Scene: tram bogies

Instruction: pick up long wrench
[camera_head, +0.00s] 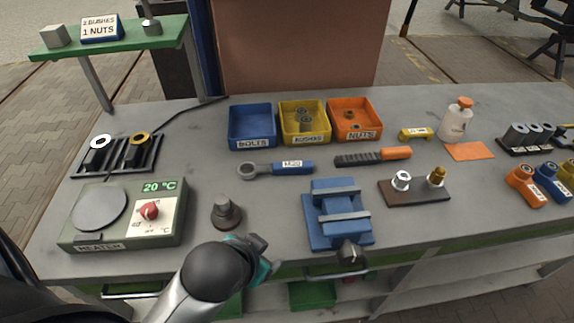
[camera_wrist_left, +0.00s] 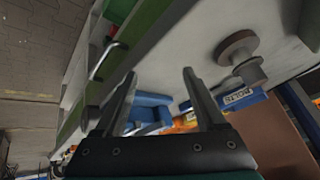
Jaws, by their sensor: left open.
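The long wrench (camera_head: 279,169) lies flat on the grey bench top, with a grey ring end at left and a blue handle with a white label. My left gripper (camera_head: 262,258) is at the bench's front edge, nearer to me than the wrench and apart from it. In the left wrist view my gripper's two fingers (camera_wrist_left: 160,85) stand wide apart with nothing held between them. My right gripper is not in view.
A blue vise (camera_head: 337,214) stands right of my left gripper. A grey round stepped part (camera_head: 227,212) stands just behind it. The heater (camera_head: 125,215) is at left. Blue, yellow and orange bins (camera_head: 253,127) stand behind the wrench. An orange-handled file (camera_head: 372,156) lies to its right.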

